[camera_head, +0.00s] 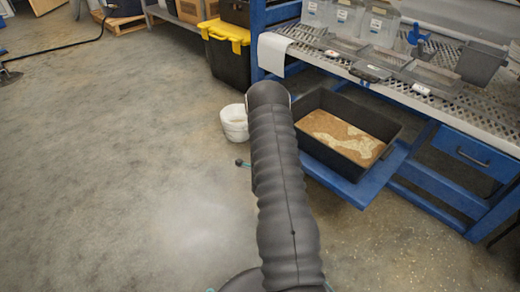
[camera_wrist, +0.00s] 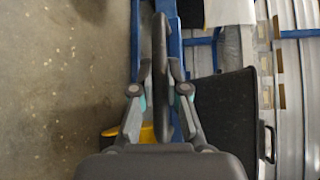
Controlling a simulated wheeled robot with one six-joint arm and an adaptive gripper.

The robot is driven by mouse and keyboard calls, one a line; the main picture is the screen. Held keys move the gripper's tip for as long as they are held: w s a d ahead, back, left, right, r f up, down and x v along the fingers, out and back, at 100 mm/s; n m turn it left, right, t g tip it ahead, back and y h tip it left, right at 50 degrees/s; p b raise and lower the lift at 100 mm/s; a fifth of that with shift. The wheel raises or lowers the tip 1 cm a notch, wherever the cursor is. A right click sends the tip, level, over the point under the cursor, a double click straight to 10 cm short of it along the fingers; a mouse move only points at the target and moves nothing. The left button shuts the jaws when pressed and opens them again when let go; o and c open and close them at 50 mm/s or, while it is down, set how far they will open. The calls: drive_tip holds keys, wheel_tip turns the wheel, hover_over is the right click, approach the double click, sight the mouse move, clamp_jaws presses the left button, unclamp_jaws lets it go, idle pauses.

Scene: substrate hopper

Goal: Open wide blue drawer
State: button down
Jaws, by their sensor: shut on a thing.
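In the wrist view my gripper (camera_wrist: 160,72) is shut on a dark bar handle (camera_wrist: 161,35), which runs lengthwise between its fingers. Blue parts (camera_wrist: 170,8) show behind the handle. In the head view a wide blue drawer-like platform (camera_head: 362,190) juts out low under the bench, with a black tray (camera_head: 385,165) of brown and pale substrate on it. My arm covers most of my gripper there; only a small dark knob with teal shows to the left of the arm. The head view hides the contact with the handle, so I cannot confirm which front it belongs to.
Another blue drawer (camera_head: 474,152) with a dark handle is under the bench at right. A white bucket (camera_head: 234,122) and a black bin with yellow lid (camera_head: 228,55) stand beyond my arm. The perforated bench top (camera_head: 440,103) holds containers.

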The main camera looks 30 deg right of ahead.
drive_tip(key=shift+s, duration=0.1)
drive_tip(key=c, duration=1.2)
unclamp_jaws()
drive_tip(key=v, duration=1.2)
